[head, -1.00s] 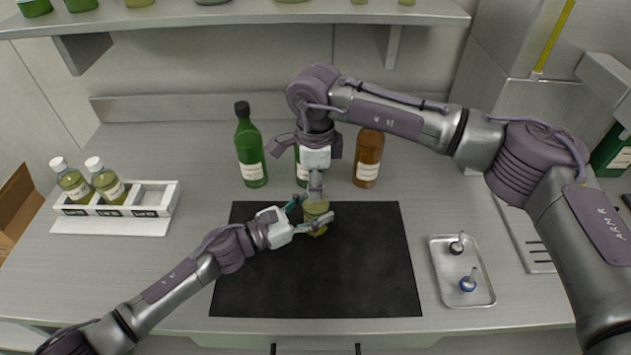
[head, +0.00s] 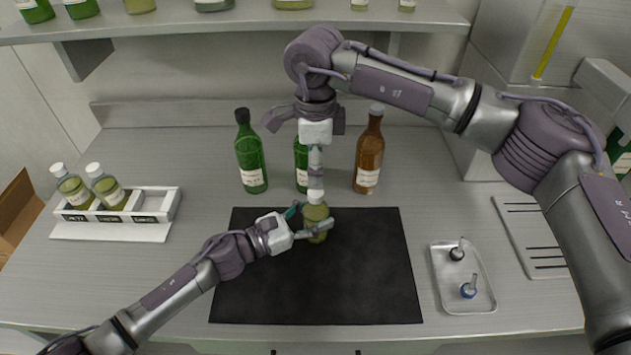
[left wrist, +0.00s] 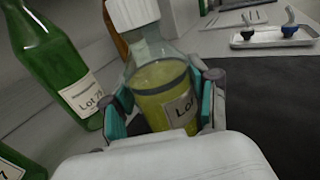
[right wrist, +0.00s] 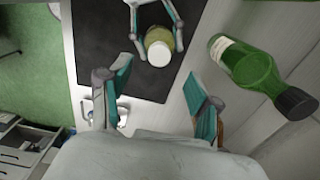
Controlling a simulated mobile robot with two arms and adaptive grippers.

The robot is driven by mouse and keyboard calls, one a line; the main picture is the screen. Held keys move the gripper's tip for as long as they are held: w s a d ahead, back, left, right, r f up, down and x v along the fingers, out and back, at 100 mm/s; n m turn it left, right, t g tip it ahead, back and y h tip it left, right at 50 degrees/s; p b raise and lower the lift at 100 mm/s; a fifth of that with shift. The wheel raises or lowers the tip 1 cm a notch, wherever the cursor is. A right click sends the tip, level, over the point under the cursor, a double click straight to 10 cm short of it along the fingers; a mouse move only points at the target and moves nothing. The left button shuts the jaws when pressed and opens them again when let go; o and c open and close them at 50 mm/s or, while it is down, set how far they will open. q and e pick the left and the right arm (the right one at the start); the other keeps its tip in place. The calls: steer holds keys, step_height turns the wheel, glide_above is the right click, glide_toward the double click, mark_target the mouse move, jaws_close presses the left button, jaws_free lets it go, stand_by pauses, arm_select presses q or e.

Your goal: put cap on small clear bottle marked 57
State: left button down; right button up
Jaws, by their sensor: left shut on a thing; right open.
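My left gripper (head: 312,219) is shut on a small clear bottle (head: 316,226) with yellow-green liquid and holds it upright over the black mat. In the left wrist view the bottle (left wrist: 162,92) has a label reading "Lot"; its number is turned away and unreadable. A white cap (head: 316,197) sits on the bottle's neck, and it also shows in the left wrist view (left wrist: 133,12). I cannot tell how tightly it sits. My right gripper (head: 316,178) is above the cap. In the right wrist view its fingers are open and apart from the cap (right wrist: 159,54).
A white rack (head: 165,204) at left holds two capped bottles and has free room at right. Two green bottles (head: 250,155) (head: 301,170) and a brown bottle (head: 369,155) stand behind the black mat (head: 370,270). A metal tray (head: 470,303) with two pourers lies at right.

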step_height(320, 180, up, 5)
steer(key=shift+r, duration=0.2)
arm_select(q)
steer(key=shift+c, duration=1.1)
jaws_free()
steer(key=v, duration=1.2)
